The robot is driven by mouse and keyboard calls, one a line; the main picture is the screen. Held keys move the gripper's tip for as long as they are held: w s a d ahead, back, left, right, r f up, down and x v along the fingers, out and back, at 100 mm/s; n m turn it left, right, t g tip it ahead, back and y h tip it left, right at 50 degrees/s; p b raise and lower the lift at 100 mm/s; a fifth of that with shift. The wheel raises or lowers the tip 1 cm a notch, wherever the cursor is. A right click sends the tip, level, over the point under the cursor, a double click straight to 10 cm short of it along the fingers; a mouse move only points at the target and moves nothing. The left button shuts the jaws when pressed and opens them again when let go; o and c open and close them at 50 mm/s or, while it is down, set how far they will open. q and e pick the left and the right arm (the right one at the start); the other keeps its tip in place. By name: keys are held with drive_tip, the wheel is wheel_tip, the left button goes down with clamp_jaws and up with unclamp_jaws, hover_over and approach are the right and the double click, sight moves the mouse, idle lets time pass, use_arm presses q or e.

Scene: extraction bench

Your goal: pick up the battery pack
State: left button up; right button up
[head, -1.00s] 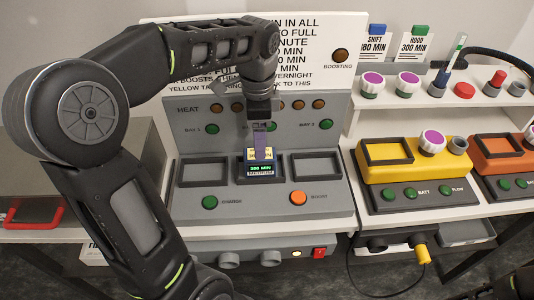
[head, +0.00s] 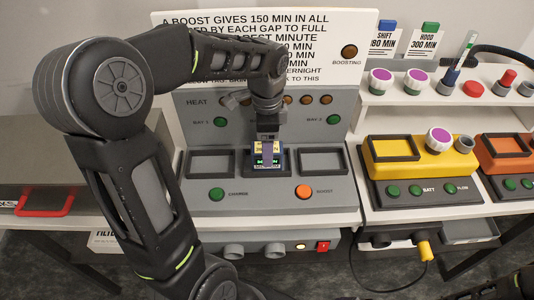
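The battery pack (head: 258,164), dark with a yellow label and a small green-lit display, sits in the middle bay of the grey charger (head: 336,203). My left gripper (head: 267,156) points straight down over the pack, with its fingers at the pack's upper part and in front of its label. The fingers are seen nearly edge-on, so the gap between them and any contact with the pack are hidden. Only a dark piece of my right arm shows at the bottom right corner; its gripper is out of view.
The bays on both sides, left (head: 211,163) and right (head: 318,161), are empty. A green charge button (head: 217,194) and an orange boost button (head: 303,192) are in front. A yellow unit (head: 420,160) stands to the right. A sign (head: 310,30) stands behind.

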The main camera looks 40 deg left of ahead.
use_arm(q)
drive_tip(key=shift+f, duration=1.35)
drive_tip(key=shift+c, duration=0.2)
clamp_jaws()
drive_tip(key=shift+r, duration=0.1)
